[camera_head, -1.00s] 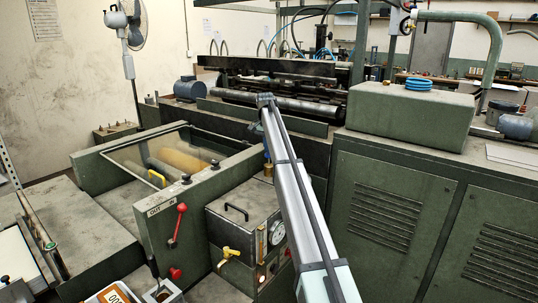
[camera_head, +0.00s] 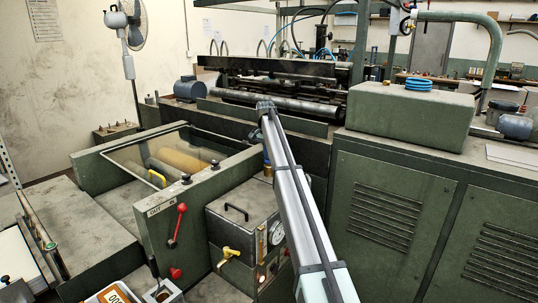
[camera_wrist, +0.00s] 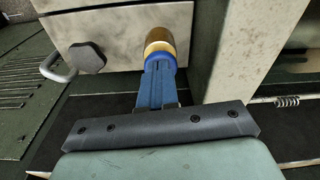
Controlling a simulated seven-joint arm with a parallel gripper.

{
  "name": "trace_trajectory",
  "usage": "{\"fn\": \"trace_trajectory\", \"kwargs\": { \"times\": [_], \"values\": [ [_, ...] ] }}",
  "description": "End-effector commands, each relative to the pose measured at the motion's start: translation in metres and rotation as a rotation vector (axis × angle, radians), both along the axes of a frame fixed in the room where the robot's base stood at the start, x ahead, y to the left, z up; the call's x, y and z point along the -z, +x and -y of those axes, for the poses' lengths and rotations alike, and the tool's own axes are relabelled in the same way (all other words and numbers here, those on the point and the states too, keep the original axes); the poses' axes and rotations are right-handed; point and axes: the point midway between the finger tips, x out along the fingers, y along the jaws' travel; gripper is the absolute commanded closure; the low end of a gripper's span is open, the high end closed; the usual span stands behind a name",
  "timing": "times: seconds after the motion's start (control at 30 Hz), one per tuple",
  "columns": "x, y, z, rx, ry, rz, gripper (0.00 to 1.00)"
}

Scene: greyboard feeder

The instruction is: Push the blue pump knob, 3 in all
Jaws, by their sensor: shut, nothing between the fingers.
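The blue pump knob (camera_wrist: 161,57) shows in the wrist view as a blue ring beside a cream ring and a brass cylinder (camera_wrist: 160,37). My gripper (camera_wrist: 158,74) is shut and empty, its blue fingers lined up with the knob. The fingertips overlap the knob's near face; I cannot tell whether they touch it. In the head view the brass part (camera_head: 268,171) stands at the grey box's (camera_head: 232,222) back right corner, with a small blue piece above it. My arm hides much of that area.
A round gauge (camera_head: 276,232), a yellow lever (camera_head: 229,253) and a black handle (camera_head: 236,211) are on the grey box. A red lever (camera_head: 177,222) is on the green panel to its left. A green cabinet (camera_head: 385,215) stands close on the right.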

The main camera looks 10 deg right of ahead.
Motion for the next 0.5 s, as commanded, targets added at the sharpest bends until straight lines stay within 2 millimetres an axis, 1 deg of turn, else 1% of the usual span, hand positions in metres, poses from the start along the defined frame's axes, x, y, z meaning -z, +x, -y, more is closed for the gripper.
{"fn": "trace_trajectory", "kwargs": {
  "times": [0.17, 0.37, 0.5],
  "values": [
    [-0.001, -0.006, -0.004, -0.001, 0.0, -0.002, 1.0],
    [-0.008, -0.024, -0.018, -0.001, 0.0, -0.002, 1.0],
    [-0.01, -0.025, -0.019, 0.0, 0.0, -0.002, 1.0]
  ]
}}
